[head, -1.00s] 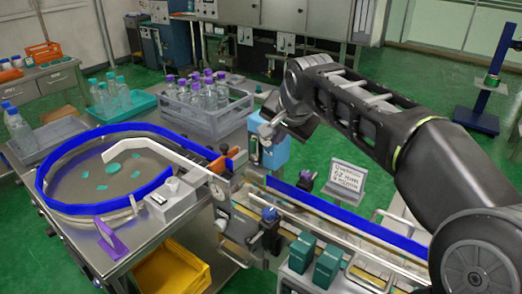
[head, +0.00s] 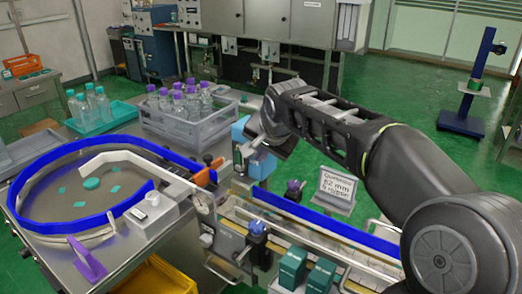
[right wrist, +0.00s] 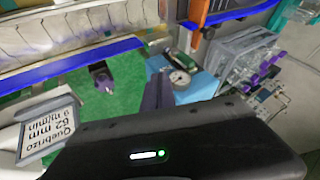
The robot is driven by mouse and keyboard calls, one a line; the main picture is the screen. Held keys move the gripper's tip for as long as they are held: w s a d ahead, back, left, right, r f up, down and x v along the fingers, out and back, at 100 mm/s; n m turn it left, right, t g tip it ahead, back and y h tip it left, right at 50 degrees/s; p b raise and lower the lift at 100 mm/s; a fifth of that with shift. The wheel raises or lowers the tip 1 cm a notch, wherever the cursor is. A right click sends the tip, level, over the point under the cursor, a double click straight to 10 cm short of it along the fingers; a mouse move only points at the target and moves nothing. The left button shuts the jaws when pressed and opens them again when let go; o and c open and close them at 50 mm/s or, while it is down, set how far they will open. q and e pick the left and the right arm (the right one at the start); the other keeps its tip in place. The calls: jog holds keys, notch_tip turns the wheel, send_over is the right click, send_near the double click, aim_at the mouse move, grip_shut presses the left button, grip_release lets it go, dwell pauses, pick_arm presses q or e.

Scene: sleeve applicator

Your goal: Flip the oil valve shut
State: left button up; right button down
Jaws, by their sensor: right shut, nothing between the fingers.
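My right gripper (head: 246,147) is shut and empty, in front of the light-blue unit (head: 262,168) beside the conveyor. In the right wrist view its dark closed fingers (right wrist: 158,92) point at a small assembly with a round white dial (right wrist: 180,79) and a dark green part (right wrist: 184,62), against the light-blue unit (right wrist: 203,88). The green part also shows below the fingers in the head view (head: 238,160). The oil valve's lever cannot be made out clearly; whether the fingers touch it cannot be told. My left gripper is not in view.
A blue-railed conveyor (head: 330,228) runs to the lower right. A sign (head: 337,187) stands behind it. A blue-rimmed round table (head: 62,225) is at the left. A grey crate of purple-capped bottles (head: 196,122) stands behind.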

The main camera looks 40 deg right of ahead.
aim_at(242, 165)
jog(key=x, duration=0.7)
jog(key=w, duration=0.2)
jog(key=w+a+p, duration=0.1)
jog(key=shift+w+a+r, duration=0.15)
jog(key=shift+w, duration=0.2)
